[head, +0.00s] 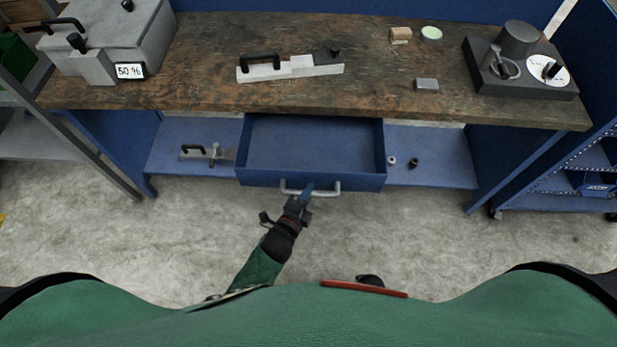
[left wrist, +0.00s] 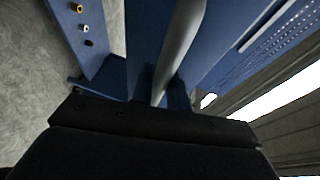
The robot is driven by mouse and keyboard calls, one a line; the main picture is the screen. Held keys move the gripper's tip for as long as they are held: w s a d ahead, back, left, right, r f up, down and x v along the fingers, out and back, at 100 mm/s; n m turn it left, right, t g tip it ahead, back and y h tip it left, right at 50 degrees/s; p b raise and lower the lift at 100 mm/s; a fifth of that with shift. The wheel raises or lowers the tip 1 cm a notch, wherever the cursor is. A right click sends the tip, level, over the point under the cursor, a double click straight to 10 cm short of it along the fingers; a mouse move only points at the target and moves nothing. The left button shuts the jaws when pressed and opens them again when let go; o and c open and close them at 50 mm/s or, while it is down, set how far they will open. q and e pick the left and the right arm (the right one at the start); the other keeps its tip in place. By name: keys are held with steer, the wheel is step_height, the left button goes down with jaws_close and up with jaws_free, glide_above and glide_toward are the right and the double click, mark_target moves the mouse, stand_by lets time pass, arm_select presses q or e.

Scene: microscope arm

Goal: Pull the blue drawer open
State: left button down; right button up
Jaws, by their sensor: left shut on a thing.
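The blue drawer (head: 315,146) under the workbench stands pulled out, and its inside looks empty. A light grey bar handle (head: 327,187) runs across its front. My left gripper (head: 307,192) is at the handle and shut on it. In the left wrist view the handle (left wrist: 181,45) runs down between the fingers (left wrist: 163,92), with the drawer's blue front beside it. My right gripper cannot be made out; only a small dark part shows at the bottom of the head view.
The workbench top (head: 200,75) holds a grey box (head: 120,40) with a "50 %" display, a white block with a black handle (head: 290,67) and a dark device (head: 520,60). A blue shelf (head: 435,160) flanks the drawer. The floor before it is clear.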

arm_select(q)
steer(key=shift+s, duration=0.85)
arm_select(e)
steer(key=shift+w, duration=0.1)
arm_select(q)
steer(key=c, duration=1.4)
jaws_free()
steer(key=shift+o, duration=0.2)
steer(key=shift+a, duration=0.1)
steer(key=b+v, duration=0.2)
steer(key=v, duration=0.5)
steer(key=shift+s+b, duration=0.35)
arm_select(e)
step_height(320, 180, up, 6)
steer(key=w+a, duration=0.1)
steer(key=shift+a+r, duration=0.25)
steer(key=shift+a, duration=0.15)
arm_select(q)
steer(key=shift+a, duration=0.15)
arm_select(e)
steer(key=shift+w, duration=0.1)
